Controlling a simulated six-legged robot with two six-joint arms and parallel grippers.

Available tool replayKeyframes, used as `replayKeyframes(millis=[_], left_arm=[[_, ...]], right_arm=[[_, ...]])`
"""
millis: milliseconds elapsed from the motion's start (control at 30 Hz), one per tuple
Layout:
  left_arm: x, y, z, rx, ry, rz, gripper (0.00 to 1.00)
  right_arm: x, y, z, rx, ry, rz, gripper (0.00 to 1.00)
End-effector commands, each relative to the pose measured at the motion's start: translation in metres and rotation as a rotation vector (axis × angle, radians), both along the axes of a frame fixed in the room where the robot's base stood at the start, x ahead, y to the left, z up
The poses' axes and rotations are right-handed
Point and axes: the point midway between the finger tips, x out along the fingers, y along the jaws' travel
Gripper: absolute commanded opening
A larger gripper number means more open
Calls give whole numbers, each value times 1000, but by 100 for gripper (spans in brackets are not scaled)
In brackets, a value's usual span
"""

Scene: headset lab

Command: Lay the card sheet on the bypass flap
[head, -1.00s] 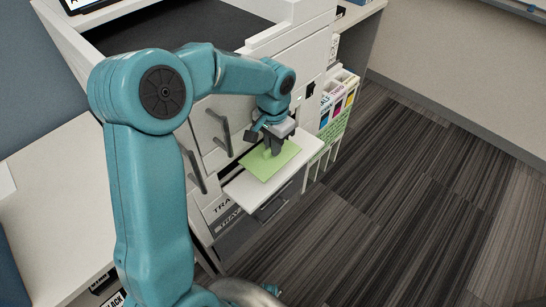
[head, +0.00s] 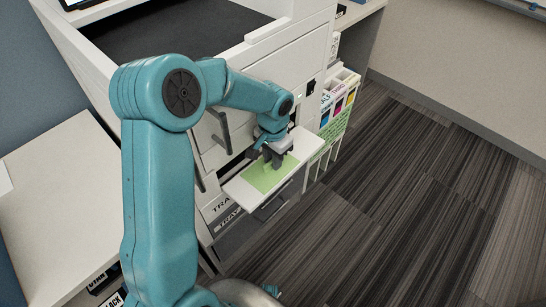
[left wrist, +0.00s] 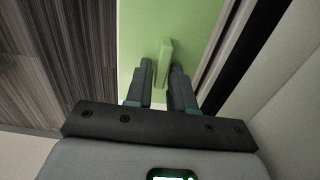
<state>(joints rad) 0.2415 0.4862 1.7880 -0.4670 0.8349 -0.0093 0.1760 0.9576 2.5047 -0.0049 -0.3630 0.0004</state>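The light green card sheet (head: 263,181) lies on the white bypass flap (head: 240,190), which sticks out from the machine's front; it appears flat and within the flap's edges. A raised green tab (left wrist: 164,62) stands up from the sheet. My left gripper (head: 273,158) is over the sheet's back part, pointing down. In the left wrist view its fingers (left wrist: 161,72) stand either side of the tab, with narrow gaps showing, so it looks open around the tab. The fingers hide part of the sheet in the head view. My right gripper is not in view.
The white machine (head: 283,75) rises behind the flap, with dark handles (head: 221,132) left of it. A holder of coloured cartridges or boxes (head: 340,100) stands right of the flap. Striped carpet (head: 400,190) is clear in front and right. A pale counter (head: 50,210) is at left.

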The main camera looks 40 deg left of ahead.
Motion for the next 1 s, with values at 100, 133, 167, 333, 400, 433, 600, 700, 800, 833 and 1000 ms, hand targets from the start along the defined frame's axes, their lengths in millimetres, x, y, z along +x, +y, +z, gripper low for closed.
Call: replayKeyframes(millis=[100,133,167,333,400,433,600,700,800,833,1000], left_arm=[[0,0,1,0,0,0,37],[0,0,1,0,0,0,37],[0,0,1,0,0,0,37],[0,0,3,0,0,0,37],[0,0,10,0,-1,0,37],[1,0,13,1,-2,1,37],[1,0,49,2,-6,1,37],[1,0,74,0,-7,1,37],[1,0,95,1,-5,1,37],[1,0,101,1,-5,0,37],[0,0,121,0,-1,0,37]], right_arm=[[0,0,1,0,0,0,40],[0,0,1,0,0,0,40],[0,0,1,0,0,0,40],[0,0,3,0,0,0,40],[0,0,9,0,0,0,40],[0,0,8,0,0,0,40],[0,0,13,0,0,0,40],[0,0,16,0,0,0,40],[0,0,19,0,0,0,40],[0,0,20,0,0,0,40],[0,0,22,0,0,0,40]])
